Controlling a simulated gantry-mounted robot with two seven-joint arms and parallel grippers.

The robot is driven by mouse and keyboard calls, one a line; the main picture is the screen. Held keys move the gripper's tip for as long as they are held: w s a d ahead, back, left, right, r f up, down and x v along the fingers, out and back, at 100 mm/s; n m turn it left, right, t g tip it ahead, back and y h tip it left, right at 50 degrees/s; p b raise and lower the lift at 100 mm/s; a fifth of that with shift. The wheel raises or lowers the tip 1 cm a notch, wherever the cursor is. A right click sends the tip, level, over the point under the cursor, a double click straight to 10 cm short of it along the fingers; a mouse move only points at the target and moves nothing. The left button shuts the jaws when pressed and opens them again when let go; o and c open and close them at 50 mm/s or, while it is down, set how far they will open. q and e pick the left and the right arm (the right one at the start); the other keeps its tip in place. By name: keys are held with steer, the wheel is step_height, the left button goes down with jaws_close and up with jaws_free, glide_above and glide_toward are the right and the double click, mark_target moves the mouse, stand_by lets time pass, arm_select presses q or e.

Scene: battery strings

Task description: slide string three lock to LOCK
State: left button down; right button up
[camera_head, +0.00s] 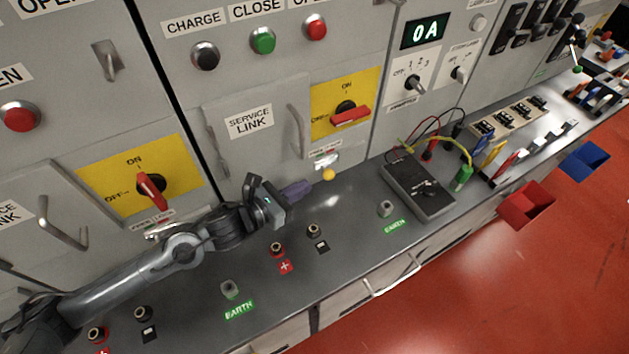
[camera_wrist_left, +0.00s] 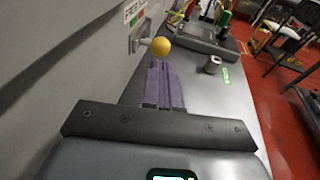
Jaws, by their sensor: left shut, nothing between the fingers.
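The lock slide has a yellow ball knob (camera_head: 328,174) on a short metal stem, below a small label plate (camera_head: 325,157) on the grey cabinet front. In the left wrist view the yellow knob (camera_wrist_left: 160,46) stands just beyond my fingertips, and the label (camera_wrist_left: 134,12) is partly cut off, with a word like FREE legible. My left gripper (camera_head: 310,187) is shut and empty, its purple-grey fingers (camera_wrist_left: 160,68) pointing at the knob from the left. Whether the fingertips touch the knob I cannot tell. My right gripper is not in view.
Above the knob is a red rotary handle (camera_head: 350,116) on a yellow ON/OFF plate. A dark meter box (camera_head: 418,188) with leads lies to the right on the grey bench. Terminals and an EARTH post (camera_head: 385,208) stand along the bench. A red bin (camera_head: 525,204) hangs off its front.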

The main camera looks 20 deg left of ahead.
mark_target(324, 177)
arm_select(q)
steer(key=shift+x, duration=2.35)
steer(key=shift+f, duration=0.1)
